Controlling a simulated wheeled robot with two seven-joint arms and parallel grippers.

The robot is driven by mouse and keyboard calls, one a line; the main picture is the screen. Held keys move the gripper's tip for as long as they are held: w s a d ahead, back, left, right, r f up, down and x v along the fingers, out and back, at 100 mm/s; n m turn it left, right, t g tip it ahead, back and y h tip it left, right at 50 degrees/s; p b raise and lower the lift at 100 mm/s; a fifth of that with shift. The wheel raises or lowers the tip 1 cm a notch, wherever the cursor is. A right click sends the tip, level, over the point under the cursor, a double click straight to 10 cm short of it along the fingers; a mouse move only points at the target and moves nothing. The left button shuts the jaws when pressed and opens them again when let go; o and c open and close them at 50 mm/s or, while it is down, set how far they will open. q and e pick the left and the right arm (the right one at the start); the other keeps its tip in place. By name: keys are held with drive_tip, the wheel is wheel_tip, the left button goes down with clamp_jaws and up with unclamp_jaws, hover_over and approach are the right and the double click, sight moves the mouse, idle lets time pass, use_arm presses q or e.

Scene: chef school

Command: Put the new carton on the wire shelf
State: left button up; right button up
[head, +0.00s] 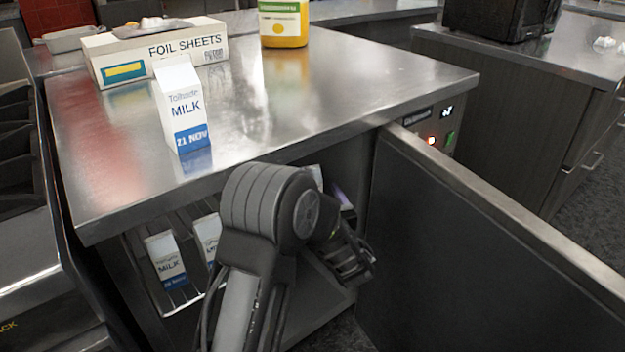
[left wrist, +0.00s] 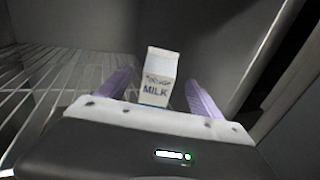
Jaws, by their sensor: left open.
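A white and blue milk carton (head: 181,105) marked 21 NOV stands upright on the steel counter. Below, inside the open fridge, two milk cartons, one at the left (head: 166,262) and one beside it (head: 207,236), stand on the wire shelf (head: 180,298); their dates are too small to read surely. My left gripper (left wrist: 158,88) is inside the fridge, open, its purple fingers on either side of a milk carton (left wrist: 158,72) ahead; whether it is between the fingertips or beyond them I cannot tell. The wire shelf (left wrist: 70,75) also shows there. My right gripper is not in view.
The fridge door (head: 480,240) stands open at the right. The counter's right part is clear. The counter edge overhangs the fridge opening.

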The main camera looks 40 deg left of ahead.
use_arm(q)
drive_tip(key=v, duration=0.3)
drive_tip(key=shift+s+d, duration=0.25)
drive_tip(key=shift+d, duration=0.05)
idle(0.3)
